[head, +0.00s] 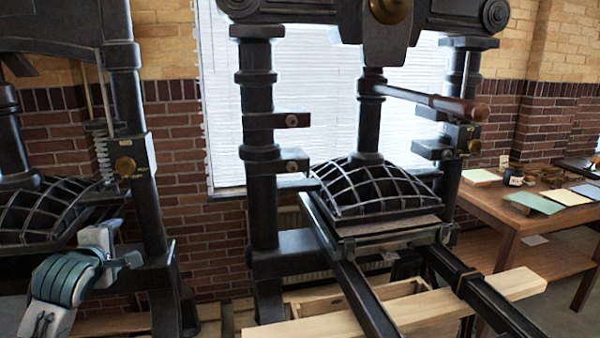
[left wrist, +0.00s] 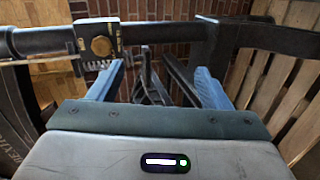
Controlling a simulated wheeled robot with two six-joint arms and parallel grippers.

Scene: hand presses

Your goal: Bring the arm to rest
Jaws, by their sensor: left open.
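My left gripper (head: 126,242) is at the lower left of the head view, on its grey and teal arm, in front of the left press. Its two blue-grey fingers are spread apart in the left wrist view (left wrist: 155,90), and nothing is held between them. Dark metal parts show behind the gap. I cannot tell how near the fingers are to the post. My right gripper is not in view.
A second black press with a gridded platen (head: 375,190) and a wood-gripped bar (head: 435,101) stands at the centre. Its rails (head: 345,275) run toward me over a wooden beam (head: 400,312). A wooden table (head: 490,203) with papers and small items is at the right.

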